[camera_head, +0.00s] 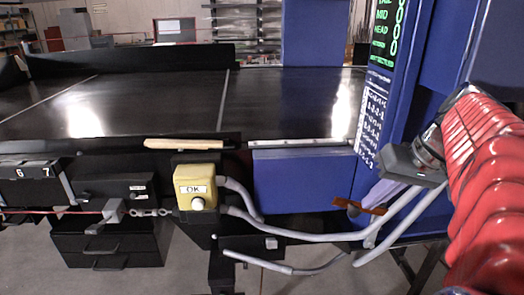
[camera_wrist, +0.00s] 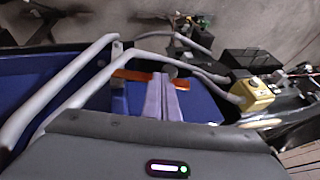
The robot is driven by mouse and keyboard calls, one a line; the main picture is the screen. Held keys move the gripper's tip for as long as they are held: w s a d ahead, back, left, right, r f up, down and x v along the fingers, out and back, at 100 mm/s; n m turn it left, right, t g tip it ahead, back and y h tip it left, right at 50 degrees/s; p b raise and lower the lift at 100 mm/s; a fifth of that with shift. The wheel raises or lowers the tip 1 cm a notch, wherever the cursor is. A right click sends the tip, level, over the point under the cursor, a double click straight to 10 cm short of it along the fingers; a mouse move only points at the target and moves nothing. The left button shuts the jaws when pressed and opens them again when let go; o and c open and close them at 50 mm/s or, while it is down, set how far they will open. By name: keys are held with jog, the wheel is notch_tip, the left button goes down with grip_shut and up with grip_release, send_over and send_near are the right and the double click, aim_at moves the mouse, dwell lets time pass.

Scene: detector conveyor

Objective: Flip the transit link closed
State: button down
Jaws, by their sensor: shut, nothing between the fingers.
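An orange bar (camera_head: 372,210), which looks like the transit link, sits low on the blue housing in the head view. A small grey round piece shows near its middle. In the wrist view the orange bar (camera_wrist: 132,76) runs crosswise at the fingertips, with the round piece just beyond them. My gripper (camera_head: 370,202) has its pale purple fingers pressed together and empty. Its fingertips (camera_wrist: 163,77) are right at the bar, overlapping it in both views. I cannot tell whether they touch it. The fingers hide part of the bar in the wrist view.
Grey hoses (camera_head: 300,235) pass below and beside the bar, close to my gripper. The black conveyor belt (camera_head: 150,105) lies behind. The blue housing (camera_head: 300,182) borders the bar.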

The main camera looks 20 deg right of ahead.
jog(key=shift+w+a+f, duration=0.2)
jog(key=shift+a+f, duration=0.1)
jog(key=shift+a, duration=0.1)
